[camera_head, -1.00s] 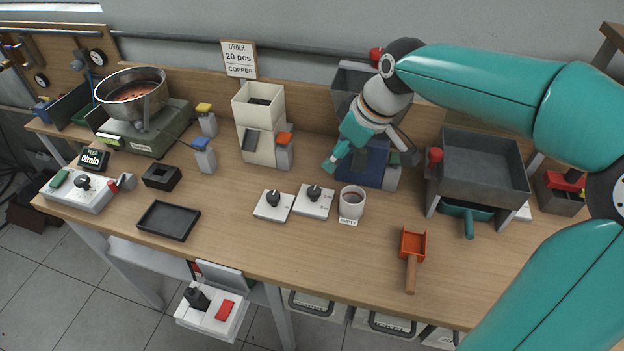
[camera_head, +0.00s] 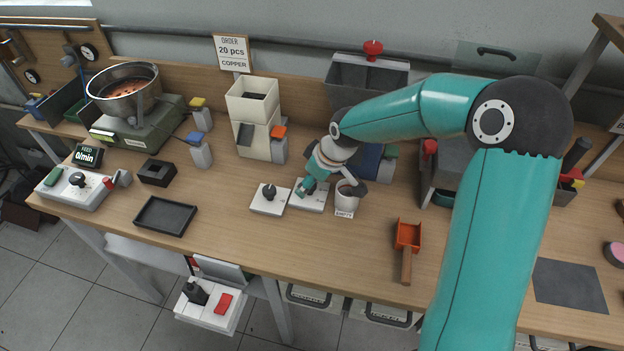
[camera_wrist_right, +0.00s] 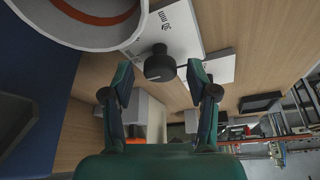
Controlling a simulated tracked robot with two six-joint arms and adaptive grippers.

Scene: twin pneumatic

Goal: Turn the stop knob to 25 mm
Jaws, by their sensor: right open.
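Two white plates with black knobs lie side by side on the bench. The left plate (camera_head: 262,208) has its knob (camera_head: 269,191) in clear view. My right gripper (camera_head: 304,187) is over the right plate (camera_head: 306,204) and hides its knob in the head view. In the right wrist view, that black knob (camera_wrist_right: 159,66) appears between the two open, apart fingertips of my right gripper (camera_wrist_right: 160,78). Its plate (camera_wrist_right: 168,32) carries printing that ends in "mm". The knob's exact setting cannot be read. My left gripper is not in view.
A white cup (camera_head: 346,198) stands close to the right of the right plate, near my gripper. An orange scoop (camera_head: 407,237) lies further right. A black tray (camera_head: 166,216) lies left. A cream hopper unit (camera_head: 252,115) stands behind. The bench in front of the plates is clear.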

